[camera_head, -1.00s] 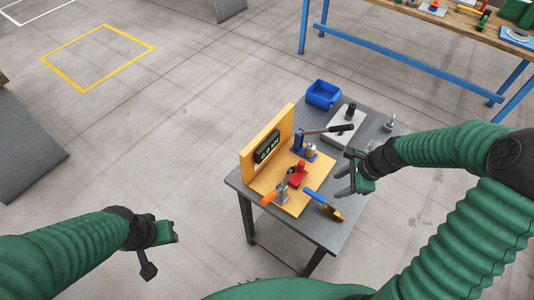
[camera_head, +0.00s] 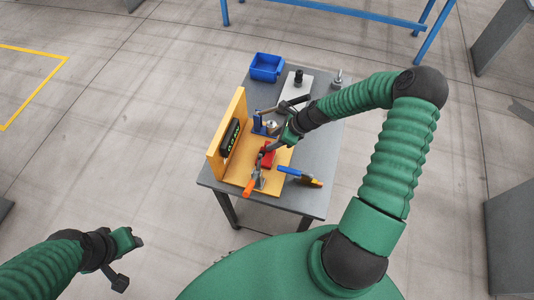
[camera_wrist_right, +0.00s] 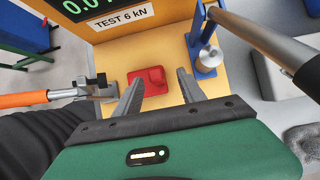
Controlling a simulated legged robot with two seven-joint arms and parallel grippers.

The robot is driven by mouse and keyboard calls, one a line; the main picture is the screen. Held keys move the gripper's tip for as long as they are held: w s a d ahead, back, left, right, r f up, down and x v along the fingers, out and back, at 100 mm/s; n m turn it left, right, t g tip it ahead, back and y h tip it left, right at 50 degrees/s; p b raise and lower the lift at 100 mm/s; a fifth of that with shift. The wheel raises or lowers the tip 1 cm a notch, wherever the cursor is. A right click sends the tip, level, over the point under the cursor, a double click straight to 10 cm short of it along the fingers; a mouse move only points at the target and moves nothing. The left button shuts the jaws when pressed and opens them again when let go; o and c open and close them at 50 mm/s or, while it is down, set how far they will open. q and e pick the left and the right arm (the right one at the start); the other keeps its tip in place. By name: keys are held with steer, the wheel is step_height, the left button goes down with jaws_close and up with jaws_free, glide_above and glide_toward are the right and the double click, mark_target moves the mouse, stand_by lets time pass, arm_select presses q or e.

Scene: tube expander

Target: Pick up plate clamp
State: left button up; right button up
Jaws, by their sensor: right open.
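A small red block with a raised knob (camera_wrist_right: 149,79) sits on the yellow base (camera_head: 236,174) of a test stand; it also shows in the head view (camera_head: 268,157). Beside it is a metal toggle clamp with an orange handle (camera_wrist_right: 24,99). I cannot tell for sure which of these is the plate clamp. My right gripper (camera_wrist_right: 160,88) is open and empty, its fingers pointing at the red block, which appears between them but beyond the tips. In the head view my right gripper (camera_head: 275,147) is above the base. My left gripper (camera_head: 126,258) is away over the floor, its jaws unclear.
The yellow upright (camera_head: 229,132) carries a display. A blue-and-orange tool (camera_head: 300,176), a blue bin (camera_head: 266,67) and a grey block (camera_head: 297,91) are on the table.

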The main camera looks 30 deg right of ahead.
mark_target(266, 143)
steer(key=a+f, duration=0.1)
steer(key=w+a+f+p, duration=0.1)
steer(key=a, duration=0.1)
steer(key=shift+f, duration=0.4)
steer(key=shift+f+p, duration=0.3)
steer(key=shift+w+d+f, duration=0.2)
steer(key=shift+d+f, duration=0.05)
steer(key=shift+d, duration=0.3)
steer(key=shift+d+f, duration=0.15)
steer(key=shift+d, duration=0.25)
steer(key=c, duration=0.4)
steer(key=shift+c, duration=1.3)
steer(key=shift+a, duration=0.2)
steer(key=shift+c, duration=1.1)
steer(key=shift+a+r, duration=0.2)
jaws_close()
steer(key=shift+a, duration=0.3)
steer(key=shift+d, duration=0.55)
arm_select(q)
steer(key=shift+s+a+r, duration=0.15)
steer(key=shift+r, duration=0.3)
steer(key=shift+s+a+r, duration=0.1)
steer(key=shift+s+r, duration=0.05)
steer(key=shift+r, duration=0.3)
arm_select(e)
steer(key=shift+a, duration=0.1)
arm_select(q)
steer(key=shift+a, duration=0.1)
arm_select(e)
steer(key=shift+a, duration=0.1)
